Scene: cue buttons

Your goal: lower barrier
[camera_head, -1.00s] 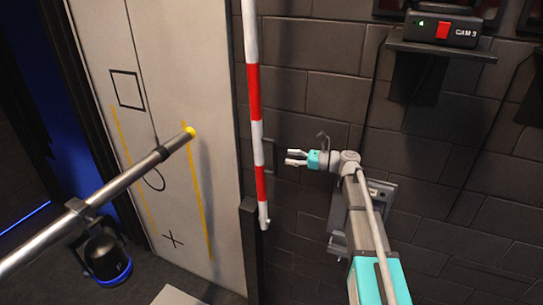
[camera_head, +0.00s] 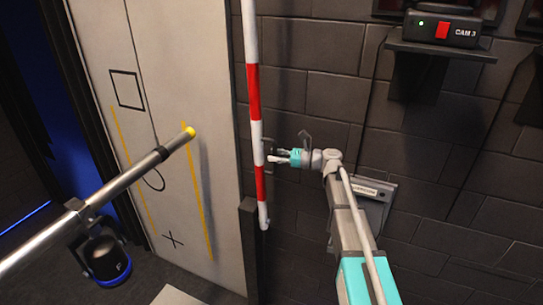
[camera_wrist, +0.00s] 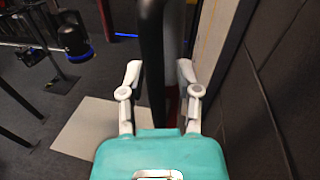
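The barrier (camera_head: 256,125) is a red-and-white striped pole that stands upright in the head view, in front of the edge of a pale panel. Its lower end is beside a dark post (camera_head: 249,250). My gripper (camera_head: 272,156) points left at the lower part of the pole, with its fingertips close to it. In the wrist view my gripper (camera_wrist: 158,75) is open, its two fingers apart. A dark upright shape and a strip of red show between and beyond the fingers. I cannot tell whether a finger touches the pole.
A grey brick wall (camera_head: 310,95) is behind my arm. A shelf (camera_head: 440,50) with a box marked CAM 3 (camera_head: 440,28) is at upper right. A metal tube with a yellow tip (camera_head: 140,170) crosses the left side. A dark lamp (camera_head: 105,258) hangs below it.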

